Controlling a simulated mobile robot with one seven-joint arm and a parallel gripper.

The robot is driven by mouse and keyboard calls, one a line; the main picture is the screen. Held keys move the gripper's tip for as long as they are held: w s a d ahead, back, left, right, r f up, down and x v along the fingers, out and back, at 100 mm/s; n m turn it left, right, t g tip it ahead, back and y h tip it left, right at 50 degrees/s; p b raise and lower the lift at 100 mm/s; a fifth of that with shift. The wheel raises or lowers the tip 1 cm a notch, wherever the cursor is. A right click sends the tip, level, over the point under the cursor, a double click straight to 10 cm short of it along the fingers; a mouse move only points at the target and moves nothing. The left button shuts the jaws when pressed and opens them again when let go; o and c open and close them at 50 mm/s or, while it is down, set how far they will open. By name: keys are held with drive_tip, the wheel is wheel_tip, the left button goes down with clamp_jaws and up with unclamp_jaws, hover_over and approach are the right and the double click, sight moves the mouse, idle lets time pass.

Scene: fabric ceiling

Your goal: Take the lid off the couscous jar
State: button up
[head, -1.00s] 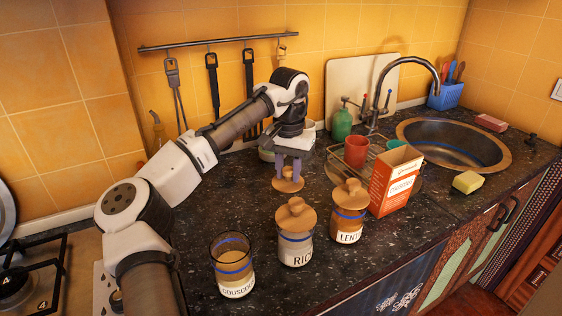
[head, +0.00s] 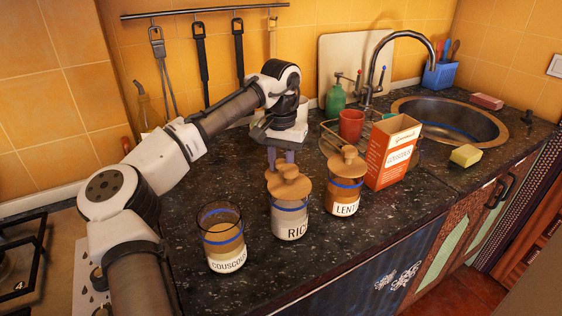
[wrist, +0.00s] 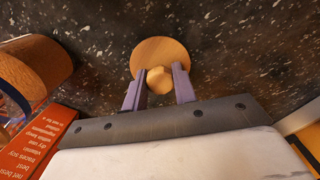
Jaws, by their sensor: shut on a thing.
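The couscous jar (head: 222,240) stands upright and open-topped on the dark counter at the front left in the head view, its label facing out. My gripper (wrist: 162,76) is shut on the knob of a round wooden lid (wrist: 160,52) in the wrist view. In the head view my gripper (head: 281,157) is behind the rice jar, well away from the couscous jar. I cannot tell whether the held lid touches the counter.
The lidded rice jar (head: 290,218) and lentil jar (head: 344,195) stand right of the couscous jar. A couscous box (head: 392,155), a dish rack with a red cup (head: 351,125) and a sink (head: 450,119) lie further right. Counter left of my gripper is clear.

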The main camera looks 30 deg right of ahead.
drive_tip(key=shift+f, duration=0.65)
drive_tip(key=o, duration=1)
drive_tip(key=shift+o, duration=0.6)
drive_tip(key=o, duration=0.5)
drive_tip(key=shift+c, duration=0.2)
drive_tip(key=shift+r, duration=0.15)
wheel_tip(320, 180, up, 7)
drive_tip(key=p, duration=0.7)
